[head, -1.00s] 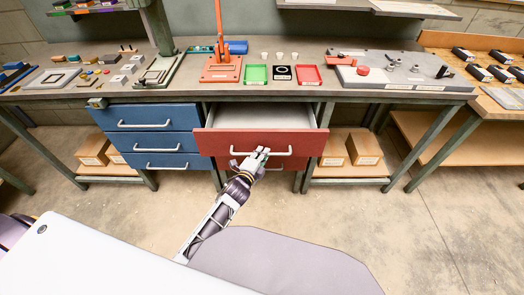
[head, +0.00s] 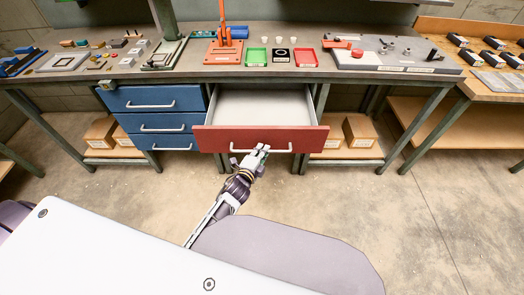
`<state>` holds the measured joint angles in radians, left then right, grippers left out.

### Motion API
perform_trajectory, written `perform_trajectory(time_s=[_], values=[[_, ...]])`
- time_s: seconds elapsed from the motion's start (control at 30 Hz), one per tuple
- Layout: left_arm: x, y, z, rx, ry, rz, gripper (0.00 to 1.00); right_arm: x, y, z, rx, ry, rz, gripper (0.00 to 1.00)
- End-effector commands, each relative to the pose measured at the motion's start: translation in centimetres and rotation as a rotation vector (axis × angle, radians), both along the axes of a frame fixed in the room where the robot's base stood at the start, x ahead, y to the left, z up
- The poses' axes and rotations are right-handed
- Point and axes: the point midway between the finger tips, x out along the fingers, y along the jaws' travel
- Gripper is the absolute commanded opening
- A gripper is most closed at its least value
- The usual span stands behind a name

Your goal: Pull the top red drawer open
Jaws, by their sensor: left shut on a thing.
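The top red drawer (head: 218,140) stands well out from under the workbench, in the middle of the head view. Its pale inside (head: 264,104) shows and looks empty. A light bar handle (head: 284,149) runs across its front. The fingers partly hide the handle there. The lower red drawers are hidden behind the open one. My right gripper is not in view.
Three shut blue drawers (head: 160,122) sit to the left. The workbench (head: 130,72) carries an orange press (head: 224,50), a green tray (head: 257,57), a red tray (head: 305,58) and small parts. Cardboard boxes (head: 358,131) stand on the low shelf. The floor in front is clear.

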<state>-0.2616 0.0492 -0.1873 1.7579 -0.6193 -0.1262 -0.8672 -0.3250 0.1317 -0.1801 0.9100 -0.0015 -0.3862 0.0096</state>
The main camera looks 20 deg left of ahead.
Motion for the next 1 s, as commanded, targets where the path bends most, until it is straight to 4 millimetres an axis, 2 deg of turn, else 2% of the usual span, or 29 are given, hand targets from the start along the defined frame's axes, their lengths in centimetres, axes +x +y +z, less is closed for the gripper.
perform_trajectory(time_s=[0.17,0.2,0.33,0.73,1.0], values=[[0.0,0.0,-0.1,0.000,0.001,0.001,0.00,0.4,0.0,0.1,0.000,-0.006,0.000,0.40],[0.0,0.0,-0.1,0.000,0.001,0.001,0.16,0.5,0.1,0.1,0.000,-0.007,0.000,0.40],[0.0,0.0,-0.1,0.000,0.001,0.000,0.33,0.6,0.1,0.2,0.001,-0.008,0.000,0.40],[-0.1,0.0,0.0,0.000,0.000,0.000,0.34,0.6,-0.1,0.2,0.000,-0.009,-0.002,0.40],[-1.2,0.2,0.1,0.001,0.001,0.000,0.34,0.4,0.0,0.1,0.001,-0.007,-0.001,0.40]])
